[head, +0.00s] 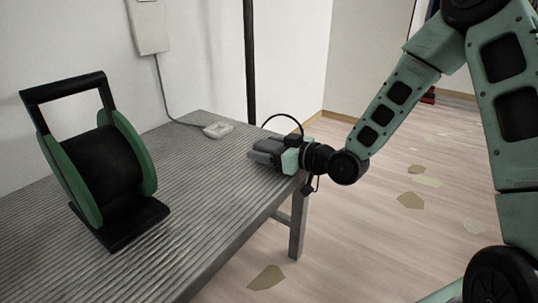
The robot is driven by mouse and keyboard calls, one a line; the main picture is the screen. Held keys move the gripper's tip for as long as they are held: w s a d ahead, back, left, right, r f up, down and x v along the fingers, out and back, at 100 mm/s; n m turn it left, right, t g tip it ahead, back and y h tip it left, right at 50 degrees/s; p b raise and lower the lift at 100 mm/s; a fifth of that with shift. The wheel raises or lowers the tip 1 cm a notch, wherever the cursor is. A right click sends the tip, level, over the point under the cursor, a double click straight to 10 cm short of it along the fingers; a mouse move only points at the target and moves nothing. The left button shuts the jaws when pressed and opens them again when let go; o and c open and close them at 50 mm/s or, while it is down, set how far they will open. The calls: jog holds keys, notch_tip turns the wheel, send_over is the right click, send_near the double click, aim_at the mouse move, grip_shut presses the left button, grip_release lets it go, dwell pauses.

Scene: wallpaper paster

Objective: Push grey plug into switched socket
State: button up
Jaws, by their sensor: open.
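A small white block (217,130), which looks like a socket, lies on the grey ribbed table (150,185) near its far edge. A grey cable runs from it up to a white box (147,26) on the wall. My gripper (252,154) is low over the right end of the table, pointing left, to the right of and nearer than the white block and apart from it. Its jaws are open; the gap between the fingers is hard to see from here. I cannot make out a grey plug; it may be hidden by my gripper or too small to tell.
A black and green reel-like stand (97,165) with a square handle stands on the left of the table. A dark vertical pole (249,60) rises behind the table. Torn scraps (267,278) lie on the wooden floor. The table's middle is clear.

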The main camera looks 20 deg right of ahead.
jog(key=shift+c, duration=0.3)
jog(key=c, duration=1)
